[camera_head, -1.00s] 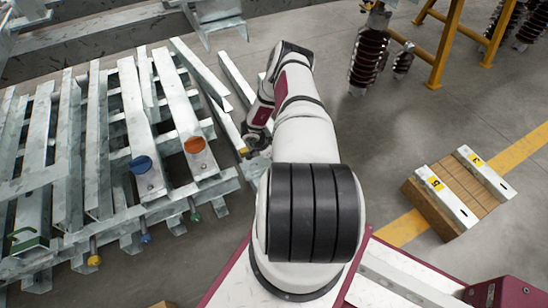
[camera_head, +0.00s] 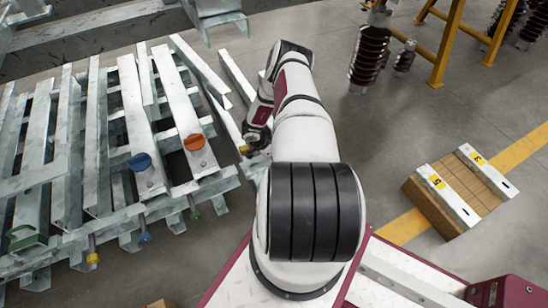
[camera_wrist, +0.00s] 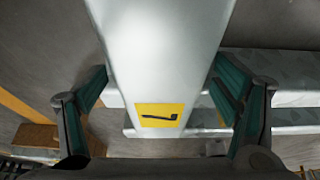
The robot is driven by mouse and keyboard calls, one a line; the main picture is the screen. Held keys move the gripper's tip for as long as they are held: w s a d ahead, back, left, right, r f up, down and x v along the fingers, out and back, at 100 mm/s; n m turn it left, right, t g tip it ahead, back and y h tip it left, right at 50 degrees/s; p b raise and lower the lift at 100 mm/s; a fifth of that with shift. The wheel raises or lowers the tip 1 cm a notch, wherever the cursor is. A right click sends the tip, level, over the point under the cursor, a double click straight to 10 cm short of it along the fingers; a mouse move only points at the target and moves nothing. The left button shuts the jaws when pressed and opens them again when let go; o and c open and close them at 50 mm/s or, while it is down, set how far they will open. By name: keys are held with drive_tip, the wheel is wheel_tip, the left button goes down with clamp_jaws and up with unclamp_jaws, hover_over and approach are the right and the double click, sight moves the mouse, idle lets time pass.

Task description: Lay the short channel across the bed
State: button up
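My gripper (camera_wrist: 160,85) points down at the middle left of the head view, largely behind my own arm. In the wrist view its two teal-padded fingers stand at either side of a pale grey channel (camera_wrist: 165,50) with a yellow label, and the fingertips appear to touch its edges. The channel runs out of the top of that view, so its far end is hidden. In the head view a bed of galvanised steel members (camera_head: 75,215) fills the left side.
A wooden stack (camera_head: 432,210) with two white, yellow-labelled pieces sits on the floor at right. A yellow frame (camera_head: 438,65) and dark ribbed insulators (camera_head: 369,52) stand at the upper right. The grey floor (camera_head: 370,135) between them and my arm is clear.

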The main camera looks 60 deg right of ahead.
drive_tip(key=shift+r+p, duration=0.5)
drive_tip(key=p+v, duration=0.3)
drive_tip(key=v, duration=0.4)
drive_tip(key=shift+r, duration=0.25)
